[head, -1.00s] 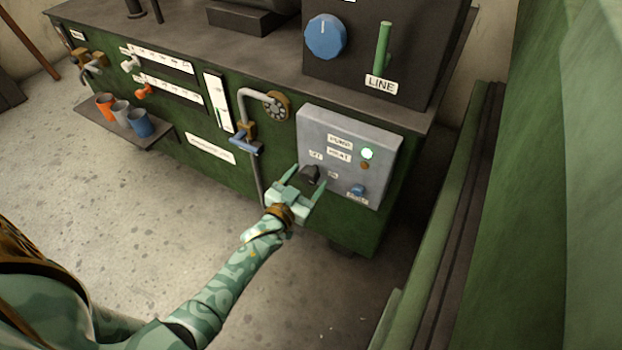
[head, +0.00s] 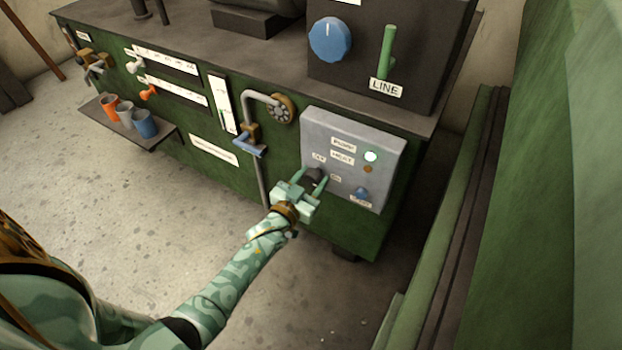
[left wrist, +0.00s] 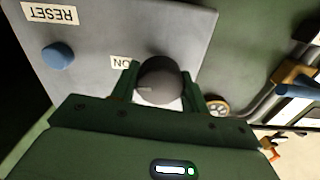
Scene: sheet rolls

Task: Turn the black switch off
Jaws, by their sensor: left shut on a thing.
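The black switch (head: 314,178) is a round dark knob on a grey control panel (head: 389,150) on the front of the green machine. Labels reading OFF and ON sit on either side of it. My left gripper (head: 313,181) is shut on the knob, one finger on each side. In the left wrist view the knob (left wrist: 160,80) sits between the two fingers (left wrist: 160,88), with a faint pale mark on its face and the ON label (left wrist: 122,63) beside it. Part of the knob is hidden by the gripper. My right gripper is not in view.
A blue-handled valve (head: 249,144) and pipe stand close left. Cups (head: 126,117) sit on a low shelf. A green wall rises at right.

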